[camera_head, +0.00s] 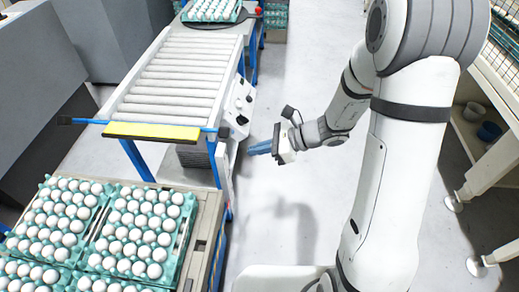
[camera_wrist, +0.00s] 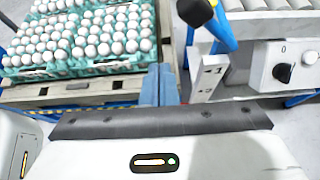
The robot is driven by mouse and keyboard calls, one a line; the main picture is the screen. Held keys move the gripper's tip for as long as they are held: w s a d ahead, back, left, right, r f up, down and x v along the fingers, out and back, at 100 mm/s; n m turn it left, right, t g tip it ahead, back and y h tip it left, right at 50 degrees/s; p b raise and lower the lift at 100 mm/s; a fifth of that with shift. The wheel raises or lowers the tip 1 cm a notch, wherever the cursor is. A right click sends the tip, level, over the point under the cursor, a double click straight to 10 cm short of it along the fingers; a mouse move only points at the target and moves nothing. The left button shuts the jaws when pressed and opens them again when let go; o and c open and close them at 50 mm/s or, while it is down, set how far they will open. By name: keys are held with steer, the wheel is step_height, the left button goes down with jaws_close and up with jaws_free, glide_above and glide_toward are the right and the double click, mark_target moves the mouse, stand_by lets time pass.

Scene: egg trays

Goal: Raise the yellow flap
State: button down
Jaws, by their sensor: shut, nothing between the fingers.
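The yellow flap (camera_head: 151,132) lies across the near end of the roller conveyor in the head view, a long narrow yellow bar on a blue frame. It looks about level there. My gripper (camera_head: 250,151) is to the right of the flap and lower, beside the conveyor's side panel, with its blue fingers pointing left. It is apart from the flap. In the wrist view my gripper's blue fingers (camera_wrist: 159,70) are together with nothing between them. A small part of a yellow edge (camera_wrist: 214,3) shows at the top, by a blue bar with a black end.
Teal trays of white eggs (camera_head: 96,225) sit on a stand at the lower left. The roller conveyor (camera_head: 185,75) runs back from the flap. A white control box (camera_head: 239,104) with knobs is on its right side. The floor right of the conveyor is open.

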mark_target(230, 134)
steer(key=a, duration=0.8)
steer(key=shift+w+a, duration=0.25)
steer(key=shift+a, duration=0.05)
steer(key=shift+w, duration=0.1)
steer(key=shift+w+d+r, duration=0.1)
steer(key=shift+w, duration=0.5)
steer(key=shift+w+d+r, duration=0.1)
steer(key=shift+w, duration=0.5)
steer(key=shift+w+f, duration=0.2)
steer(key=shift+w, duration=0.9)
steer(key=shift+w+d+r+p, duration=0.1)
steer(key=shift+w+p, duration=0.25)
steer(key=shift+w, duration=0.2)
steer(key=w+p, duration=0.1)
steer(key=w, duration=0.7)
steer(key=shift+w+d+p, duration=0.25)
steer(key=shift+d+p, duration=0.05)
steer(key=shift+p, duration=0.05)
